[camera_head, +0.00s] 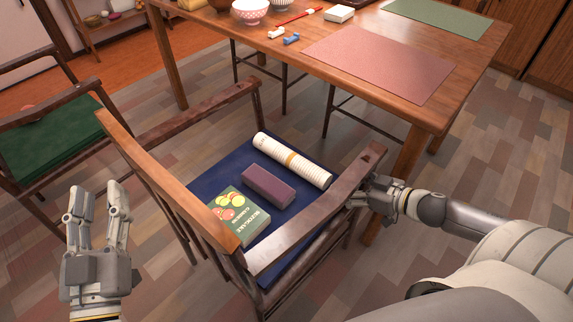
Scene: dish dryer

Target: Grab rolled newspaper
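The rolled newspaper (310,170), pale with a tan band around its middle, lies on the blue seat (212,172) of a wooden chair, along the side nearest the table. My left gripper (99,192) is raised at the left, outside the chair, with its fingers apart and nothing between them. My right gripper (368,192) is at the end of the chair's right armrest, to the right of the newspaper and apart from it. Its fingers are small and partly hidden against the armrest, so I cannot tell their opening.
A dark purple box (268,185) and a green book (238,214) with fruit on its cover lie beside the newspaper. The chair's armrests (325,208) and backrest (165,180) surround the seat. A wooden table (285,58) stands behind; a green-seated chair (50,138) stands left.

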